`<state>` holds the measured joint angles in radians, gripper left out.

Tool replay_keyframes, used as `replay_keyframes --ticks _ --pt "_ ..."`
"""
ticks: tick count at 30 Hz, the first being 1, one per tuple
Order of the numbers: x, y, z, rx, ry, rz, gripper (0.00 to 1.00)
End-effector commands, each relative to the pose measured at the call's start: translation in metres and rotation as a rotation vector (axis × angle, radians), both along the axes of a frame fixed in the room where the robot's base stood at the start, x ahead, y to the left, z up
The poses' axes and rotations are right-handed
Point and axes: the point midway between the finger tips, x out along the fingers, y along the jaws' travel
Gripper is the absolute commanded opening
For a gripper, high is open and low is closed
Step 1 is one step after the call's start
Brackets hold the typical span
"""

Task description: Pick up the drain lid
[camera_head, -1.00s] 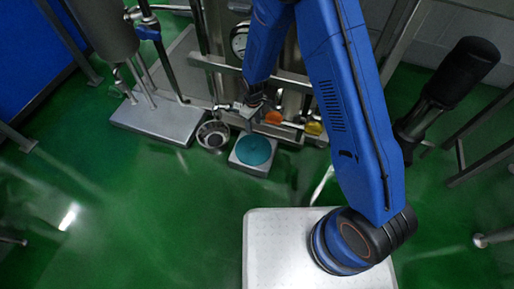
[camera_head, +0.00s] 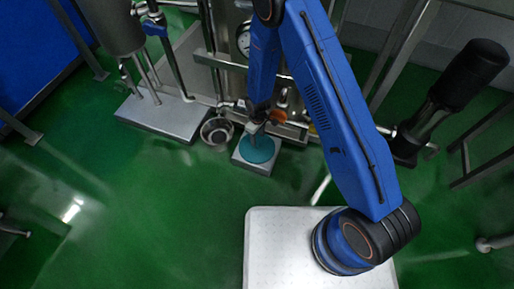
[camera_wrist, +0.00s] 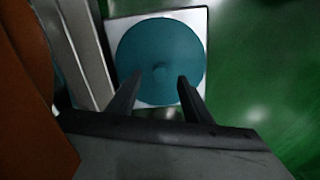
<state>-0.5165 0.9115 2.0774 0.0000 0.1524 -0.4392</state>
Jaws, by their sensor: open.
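The drain lid is a round teal disc (camera_head: 257,150) lying on a light square block (camera_head: 252,168). I cannot tell whether the fingertips touch the lid.
An open round metal drain cup (camera_head: 217,131) stands just left of the block. A grey metal base plate (camera_head: 160,122) with posts is farther left. Steel equipment with a gauge (camera_head: 243,40) and an orange part (camera_head: 279,117) stands behind. Green floor (camera_head: 130,220) is clear in front.

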Motion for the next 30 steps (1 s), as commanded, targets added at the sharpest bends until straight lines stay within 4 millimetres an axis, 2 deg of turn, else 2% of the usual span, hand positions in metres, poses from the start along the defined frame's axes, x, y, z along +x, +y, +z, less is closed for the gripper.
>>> replay_keyframes --ticks 8,18,26,27,30 --pt "-0.001 0.0 -0.012 -0.001 0.002 0.0 0.46" --pt "-0.002 0.0 -0.051 0.0 0.001 0.0 0.46" --pt "-0.001 0.0 -0.054 0.0 0.0 0.0 0.46" --pt "-0.001 0.0 -0.054 0.0 0.0 0.0 0.41" --pt "-0.001 0.0 -0.054 0.0 0.0 0.0 0.17"
